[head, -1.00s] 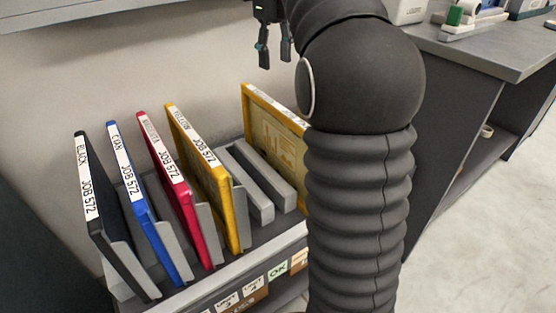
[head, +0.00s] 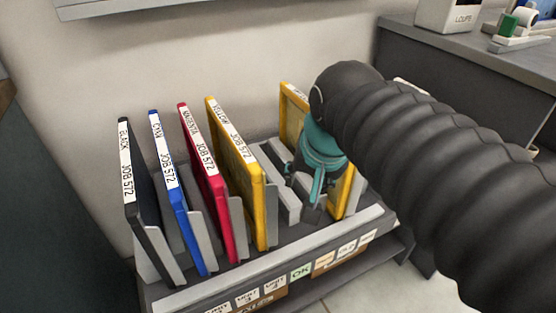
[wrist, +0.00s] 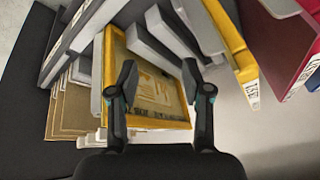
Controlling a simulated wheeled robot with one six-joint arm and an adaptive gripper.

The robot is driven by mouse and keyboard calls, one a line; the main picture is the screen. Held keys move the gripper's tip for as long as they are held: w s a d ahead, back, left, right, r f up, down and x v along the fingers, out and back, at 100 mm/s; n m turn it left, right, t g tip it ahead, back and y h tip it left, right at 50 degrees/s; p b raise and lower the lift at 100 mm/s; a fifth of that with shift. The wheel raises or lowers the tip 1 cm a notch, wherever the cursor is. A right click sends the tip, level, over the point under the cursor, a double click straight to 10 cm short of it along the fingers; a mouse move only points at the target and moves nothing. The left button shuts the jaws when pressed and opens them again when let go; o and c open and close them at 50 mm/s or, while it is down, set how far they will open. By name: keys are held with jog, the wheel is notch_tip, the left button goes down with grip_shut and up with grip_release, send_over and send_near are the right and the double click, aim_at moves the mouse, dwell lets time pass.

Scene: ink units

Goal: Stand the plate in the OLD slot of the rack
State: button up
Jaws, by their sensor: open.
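A yellow-framed plate (head: 290,108) stands at the right end of the grey rack (head: 262,279), partly hidden by my gripper. Its broad face and yellow frame (wrist: 182,124) show in the wrist view.
Black (head: 146,225), cyan (head: 181,220), magenta (head: 207,180) and another yellow plate (head: 238,175) stand to the left, labelled JOB 572. Grey dividers (head: 272,183) lie between the two yellow plates. A counter (head: 470,55) stands at the right; a wall is behind.

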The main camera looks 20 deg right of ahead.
jog(key=s+f+n, duration=0.4)
jog(key=f+n, duration=0.1)
jog(key=shift+a+f+t, duration=0.15)
jog(key=shift+a+t, duration=0.25)
jog(key=shift+a, duration=0.05)
